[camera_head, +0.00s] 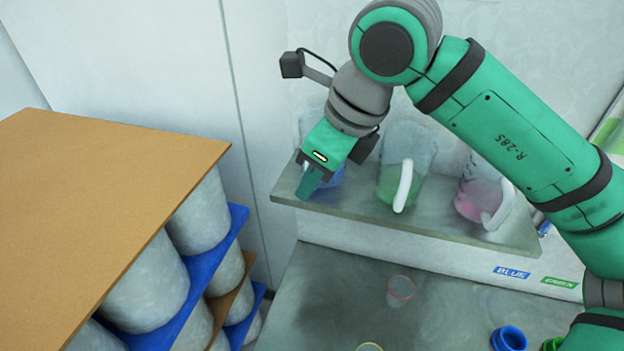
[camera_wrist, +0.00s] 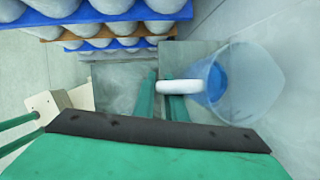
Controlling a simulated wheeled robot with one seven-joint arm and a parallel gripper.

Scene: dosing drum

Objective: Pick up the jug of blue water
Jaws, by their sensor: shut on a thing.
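The jug of blue water (camera_wrist: 242,85) is a clear container with blue liquid and a white handle, seen at the right in the wrist view. My gripper (camera_wrist: 163,88) is shut on its white handle (camera_wrist: 184,86). In the head view my gripper (camera_head: 307,190) is at the left end of the shelf, and the jug (camera_head: 333,176) is mostly hidden behind it, with a little blue showing. I cannot tell whether the jug touches the shelf.
On the shelf (camera_head: 452,228) stand a jug of green liquid (camera_head: 390,185) and a jug of pink liquid (camera_head: 474,198). A clear cup with a red rim (camera_head: 400,290) is on the counter below. Stacked drums under a brown board (camera_head: 90,190) fill the left.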

